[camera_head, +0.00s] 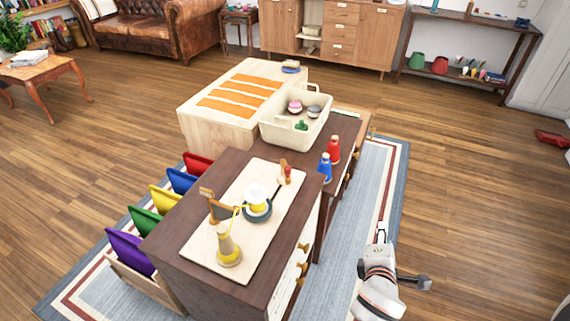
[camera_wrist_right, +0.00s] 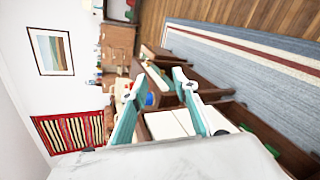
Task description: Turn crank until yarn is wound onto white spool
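The white spool (camera_head: 257,191) stands upright on a dark round base on a pale board (camera_head: 205,238), with yellow showing below its white top. A yellow yarn cone (camera_head: 229,248) stands at the board's near end, and a yellow strand runs from it toward the spool. A wooden piece with a red part, apparently the crank (camera_head: 284,175), is at the board's far end. My right gripper (camera_head: 381,231) is right of the dark table, away from the board. In the right wrist view its fingers (camera_wrist_right: 160,80) are apart with nothing between them. My left gripper is not in view.
The dark table (camera_head: 180,230) carries the board. Blue (camera_head: 325,168) and red (camera_head: 334,150) cones stand near its far right edge, beside a cream basket (camera_head: 320,125). Coloured folders (camera_head: 165,199) stand left.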

